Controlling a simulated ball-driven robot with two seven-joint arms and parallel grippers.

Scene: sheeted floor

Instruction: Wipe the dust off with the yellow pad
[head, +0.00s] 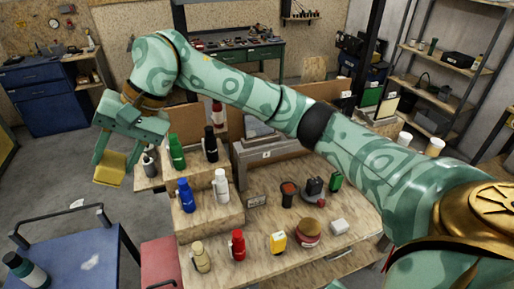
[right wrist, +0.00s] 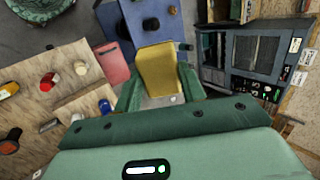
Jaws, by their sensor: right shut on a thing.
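My right gripper (head: 108,155) is shut on the yellow pad (head: 110,169), which hangs below its fingers. In the right wrist view the pad (right wrist: 160,70) sits between the green fingers. The pad is in the air, left of the stepped wooden display. A blue cart top (head: 65,258) lies below it at the lower left. A small pale patch (head: 91,262) shows on that top; I cannot tell for sure that it is dust. My left gripper is not in view.
A bottle (head: 25,270) lies or stands at the cart's left, with a dark handle (head: 60,229) behind. Several bottles stand on the wooden steps, including a green bottle (head: 177,151) near my gripper. A red surface (head: 160,263) adjoins the cart. Grey floor is open at left.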

